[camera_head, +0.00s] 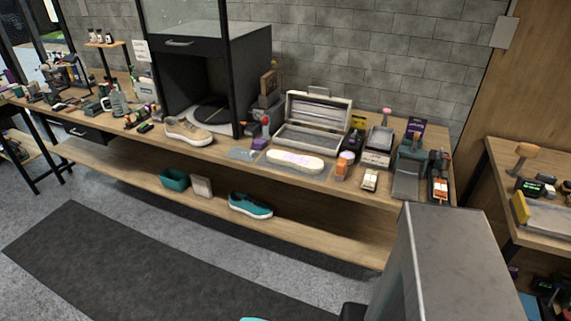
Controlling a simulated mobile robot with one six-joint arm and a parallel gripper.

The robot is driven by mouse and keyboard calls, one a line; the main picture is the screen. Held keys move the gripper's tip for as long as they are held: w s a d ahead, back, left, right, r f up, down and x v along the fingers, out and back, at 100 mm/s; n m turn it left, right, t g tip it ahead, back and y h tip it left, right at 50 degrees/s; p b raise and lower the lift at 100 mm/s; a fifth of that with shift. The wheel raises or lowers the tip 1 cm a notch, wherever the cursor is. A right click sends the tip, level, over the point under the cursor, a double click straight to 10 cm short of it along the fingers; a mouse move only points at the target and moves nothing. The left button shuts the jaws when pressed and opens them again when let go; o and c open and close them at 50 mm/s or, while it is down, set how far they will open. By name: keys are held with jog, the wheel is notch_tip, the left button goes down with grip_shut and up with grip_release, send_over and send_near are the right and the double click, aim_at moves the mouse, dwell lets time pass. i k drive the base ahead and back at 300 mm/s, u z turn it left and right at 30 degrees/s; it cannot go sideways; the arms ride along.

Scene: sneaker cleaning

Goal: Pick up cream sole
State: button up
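The cream sole (294,160) lies flat on the long wooden workbench, in front of the open case. It is long and pale, with a faint pinkish patch on top. It seems to rest on a thin grey mat or tray, though the edges are too small to tell. Its whole top surface is visible. My gripper is not in view, so its state and its distance from the sole do not show.
An open metal case (314,121) stands behind the sole. Orange and white bottles (342,168) stand close at its right. A beige sneaker (188,132) is left along the bench. A teal shoe (250,205) sits on the lower shelf. A dark mat (150,262) covers clear floor.

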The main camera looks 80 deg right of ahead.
aim_at(312, 165)
jog(key=i, duration=1.15)
jog(key=z, duration=4)
jog(key=i, duration=0.1)
jog(key=u, duration=2.4)
jog(key=i, duration=0.5)
jog(key=z, duration=0.1)
